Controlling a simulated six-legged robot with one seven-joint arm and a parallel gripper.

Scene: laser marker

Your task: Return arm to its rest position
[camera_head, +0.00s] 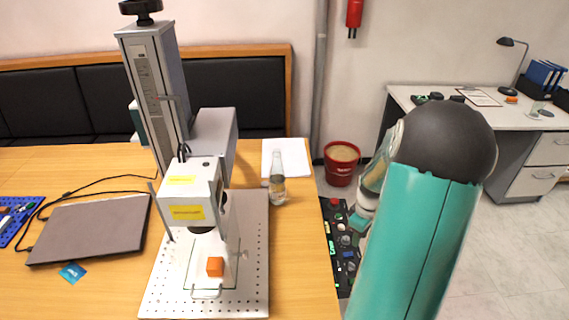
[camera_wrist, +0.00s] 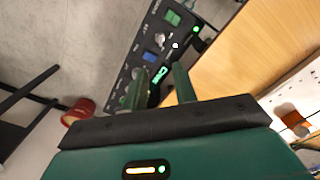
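My arm rises at the right of the head view, its teal link and dark joint in front of the desk. Its far end drops behind that link beside the wooden table, so the fingers are not clear there. In the wrist view my gripper (camera_wrist: 160,72) has its two green fingers apart with nothing seen between them. Beyond them is the black control panel (camera_wrist: 150,50) with lit buttons, which also shows at the table's right edge in the head view (camera_head: 345,245). The laser marker (camera_head: 192,190) stands on the table, with an orange block (camera_head: 215,266) under its head.
A bottle (camera_head: 277,180), white paper (camera_head: 287,157) and a closed laptop (camera_head: 90,228) lie or stand on the wooden table (camera_head: 300,225). A red bucket (camera_head: 340,170) is on the floor behind. A grey desk (camera_head: 400,97) stands at the back right. Floor is open at right.

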